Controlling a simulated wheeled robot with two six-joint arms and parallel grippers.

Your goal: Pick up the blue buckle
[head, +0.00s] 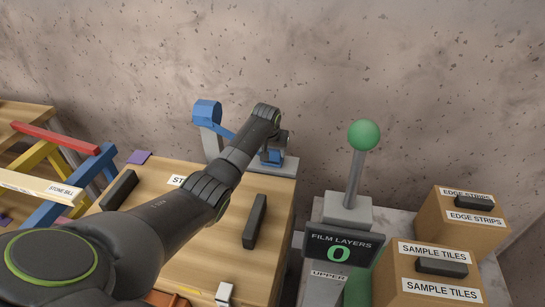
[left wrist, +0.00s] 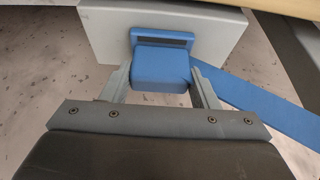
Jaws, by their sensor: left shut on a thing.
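The blue buckle (left wrist: 161,72) is a small rounded block seated against a dark slot in a grey housing (left wrist: 100,28). It also shows in the head view (head: 273,157), partly hidden by my arm. My left gripper (left wrist: 158,84) has its two fingers on either side of the buckle and is shut on it. In the head view the gripper (head: 278,148) is at the far edge of the wooden top. A blue strap (left wrist: 270,98) runs off to the right in the wrist view. My right gripper is out of view.
A blue reel (head: 207,111) on a grey post stands behind the wooden top (head: 215,242), which bears dark bars. To the right are a green-knobbed lever (head: 364,135), a "FILM LAYERS 0" display (head: 338,247) and labelled boxes (head: 435,270). A speckled wall is behind.

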